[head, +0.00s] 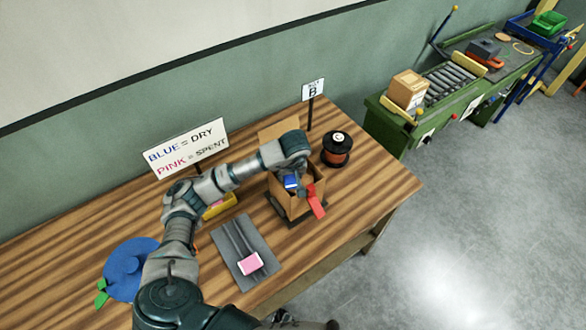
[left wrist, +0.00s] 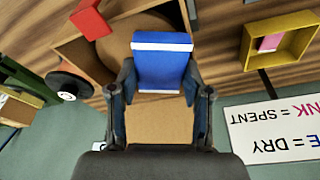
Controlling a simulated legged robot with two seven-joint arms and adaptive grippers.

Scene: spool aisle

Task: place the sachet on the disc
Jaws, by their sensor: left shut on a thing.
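My left gripper (head: 291,174) is shut on a blue sachet (head: 291,183) with a white band. In the left wrist view the sachet (left wrist: 162,68) sits between the two fingers (left wrist: 160,90). The gripper holds it over the open cardboard box (head: 293,206). In the left wrist view a round brown disc (left wrist: 122,45) shows inside the box behind the sachet, partly hidden by it. I cannot tell the gap between sachet and disc. A separate flat blue round thing (head: 128,265) lies at the table's left. My right gripper is not clearly seen.
A red flap (head: 316,201) hangs at the box's front. A pink sachet (head: 250,263) lies on a grey mat (head: 232,243). A yellow tray (left wrist: 250,38) holds another pink sachet (left wrist: 270,42). A black spool (head: 337,150) and a sign (head: 187,147) stand nearby. The table's right end is clear.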

